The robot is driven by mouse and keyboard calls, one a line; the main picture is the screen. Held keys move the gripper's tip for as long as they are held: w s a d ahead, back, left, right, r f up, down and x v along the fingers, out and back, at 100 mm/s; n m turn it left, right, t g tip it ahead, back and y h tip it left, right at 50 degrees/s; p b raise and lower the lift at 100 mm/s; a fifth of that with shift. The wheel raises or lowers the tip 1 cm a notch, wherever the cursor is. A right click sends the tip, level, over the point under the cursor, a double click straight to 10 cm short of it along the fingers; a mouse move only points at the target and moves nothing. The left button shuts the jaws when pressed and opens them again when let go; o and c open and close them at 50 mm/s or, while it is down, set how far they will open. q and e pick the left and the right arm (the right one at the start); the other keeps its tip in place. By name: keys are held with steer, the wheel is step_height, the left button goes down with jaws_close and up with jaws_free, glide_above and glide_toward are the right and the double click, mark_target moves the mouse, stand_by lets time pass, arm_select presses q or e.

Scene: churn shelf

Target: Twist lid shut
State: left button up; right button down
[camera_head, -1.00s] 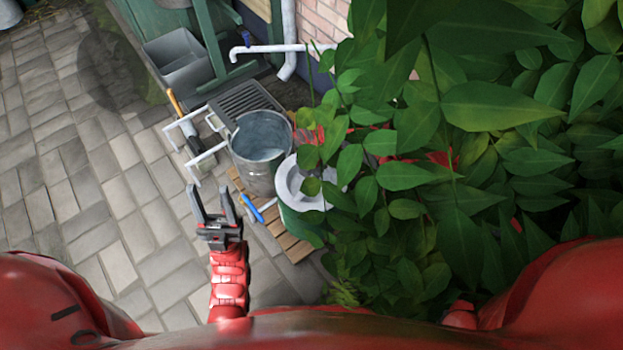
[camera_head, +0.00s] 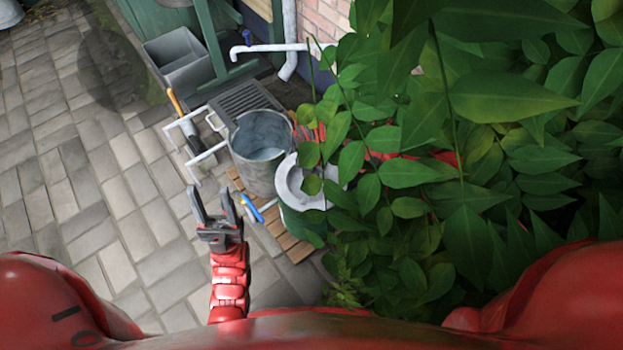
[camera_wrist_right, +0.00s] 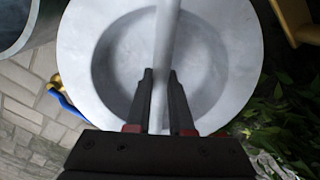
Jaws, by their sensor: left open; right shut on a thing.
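The round grey-white lid (camera_head: 288,181) sits on top of a green container (camera_head: 296,222), partly covered by leaves in the head view. In the right wrist view the lid (camera_wrist_right: 82,62) fills the upper middle, with a bar handle (camera_wrist_right: 168,30) across its recessed centre. My right gripper (camera_wrist_right: 160,75) is shut on this bar handle. In the head view, leaves hide the right gripper, and parts of my red right arm show through them. My left gripper (camera_head: 213,195) is open and empty, left of the container and over the paving.
A metal bucket (camera_head: 258,150) stands just behind and left of the container. A wooden slatted board (camera_head: 290,246) lies beneath, with a blue-handled tool (camera_head: 254,209) near its left edge. Leafy branches (camera_head: 500,120) crowd the right side. Paving at left is clear.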

steer(key=shift+w+r+n, duration=0.1)
steer(key=shift+w+n, duration=0.05)
steer(key=shift+n, duration=0.85)
steer(key=shift+n+b, duration=0.4)
steer(key=shift+n, duration=1)
steer(key=c, duration=0.7)
jaws_free()
